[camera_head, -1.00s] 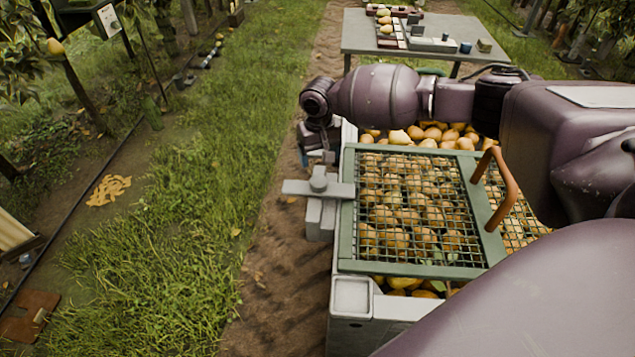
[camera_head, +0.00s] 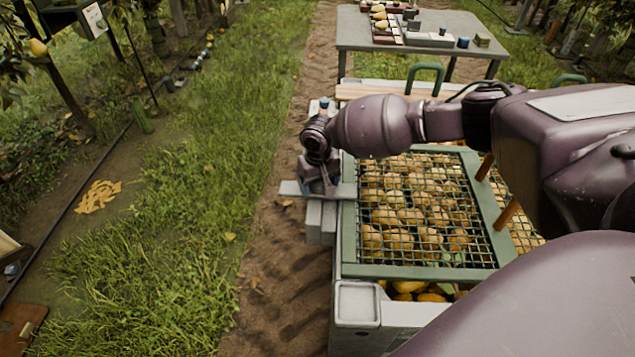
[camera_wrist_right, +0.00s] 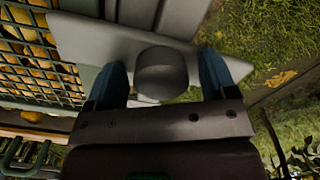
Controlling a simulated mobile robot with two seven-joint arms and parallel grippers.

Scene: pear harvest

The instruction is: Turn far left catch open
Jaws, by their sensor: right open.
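The catch is a flat grey bar (camera_head: 290,188) with a round knob, on the left side of the crate (camera_head: 357,304). The bar lies crosswise, its inner end over the edge of the green mesh lid (camera_head: 349,232). My right gripper (camera_head: 320,188) is over the catch and hides the knob in the head view. In the right wrist view, the grey knob (camera_wrist_right: 162,72) stands between the two open blue fingers (camera_wrist_right: 160,80) of my right gripper, with a gap on each side. The grey bar (camera_wrist_right: 110,45) passes behind the fingers. My left gripper is not in view.
Yellow pears (camera_head: 392,238) lie under the mesh. The lid has a brown handle (camera_head: 507,212) at right, partly hidden by my arm. A grey table (camera_head: 360,30) with small items stands behind. Grass (camera_head: 185,190) and a dirt strip lie left of the crate.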

